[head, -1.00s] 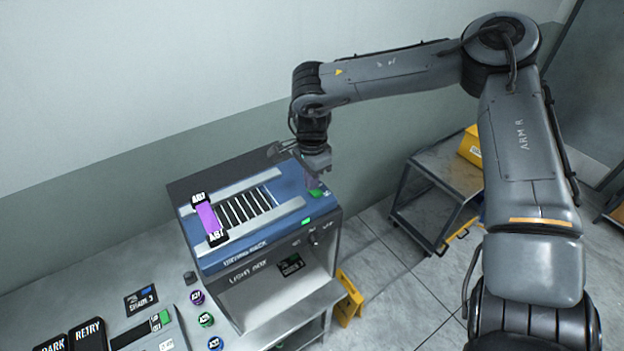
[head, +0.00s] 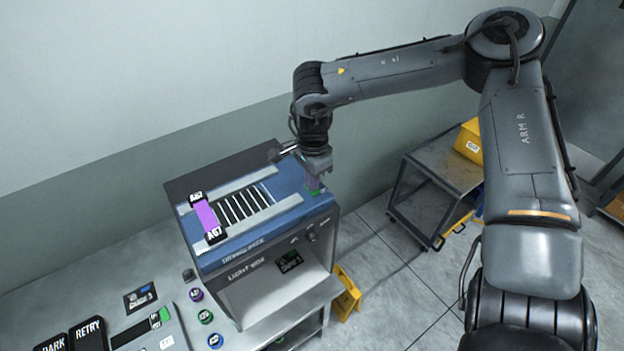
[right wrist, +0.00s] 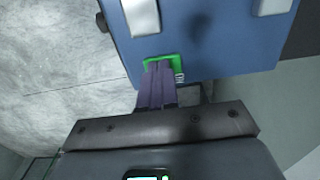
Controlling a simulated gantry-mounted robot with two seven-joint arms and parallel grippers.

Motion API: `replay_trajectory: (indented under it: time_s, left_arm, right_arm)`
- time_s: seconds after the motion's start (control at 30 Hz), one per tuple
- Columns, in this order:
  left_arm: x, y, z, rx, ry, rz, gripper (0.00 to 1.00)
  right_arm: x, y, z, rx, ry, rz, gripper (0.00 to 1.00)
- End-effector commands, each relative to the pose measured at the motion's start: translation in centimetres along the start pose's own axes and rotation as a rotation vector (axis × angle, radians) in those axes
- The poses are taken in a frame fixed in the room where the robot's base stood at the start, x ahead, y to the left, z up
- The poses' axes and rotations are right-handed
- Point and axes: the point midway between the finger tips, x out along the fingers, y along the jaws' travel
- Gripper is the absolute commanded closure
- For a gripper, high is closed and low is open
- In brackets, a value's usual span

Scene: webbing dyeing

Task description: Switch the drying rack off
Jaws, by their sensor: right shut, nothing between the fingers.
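The blue drying rack (head: 290,221) sits on top of the light box at the back of the bench, with dark slots between two pale rails. A green button (head: 314,192) is at its right end; it also shows in the right wrist view (right wrist: 152,62). My right gripper (head: 313,182) is shut and empty, pointing down over this button. In the right wrist view its purple-grey fingers (right wrist: 158,82) overlap the button and hide part of it; they look to be touching it. No lit indicator shows on the rack's front face. My left gripper is out of view.
A purple piece with black A67 ends (head: 205,216) lies across the rack's left end. The light box (head: 250,272) is below. Several round labelled pots (head: 205,317) and a grey device (head: 150,335) are at front left. A metal cart (head: 445,175) stands right.

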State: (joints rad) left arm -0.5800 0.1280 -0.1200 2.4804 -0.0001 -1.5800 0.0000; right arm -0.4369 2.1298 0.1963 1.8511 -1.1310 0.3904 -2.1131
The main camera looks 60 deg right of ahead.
Motion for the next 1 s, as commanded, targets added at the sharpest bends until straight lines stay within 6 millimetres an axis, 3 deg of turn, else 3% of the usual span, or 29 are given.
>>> replay_trajectory:
  time_s: [0.17,0.4,0.47,0.63,0.8,1.0]
  left_arm:
    - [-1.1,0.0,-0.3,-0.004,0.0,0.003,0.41]
    - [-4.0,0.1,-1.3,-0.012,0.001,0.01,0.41]
    - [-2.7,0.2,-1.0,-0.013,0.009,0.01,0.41]
    - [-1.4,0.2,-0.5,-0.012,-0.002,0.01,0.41]
    - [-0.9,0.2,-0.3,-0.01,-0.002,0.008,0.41]
    - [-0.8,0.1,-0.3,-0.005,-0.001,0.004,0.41]
  right_arm:
    - [-1.3,0.0,-0.1,0.002,0.0,-0.002,1.0]
    - [-5.0,0.2,-0.5,0.009,0.0,-0.002,1.0]
    - [-5.3,0.1,-0.5,0.008,0.0,-0.007,1.0]
    - [-8.7,0.1,-0.5,0.01,0.001,-0.006,1.0]
    - [-11.5,0.2,-0.5,0.01,0.001,-0.003,1.0]
    - [-13.4,0.2,-0.6,0.01,0.001,-0.001,1.0]
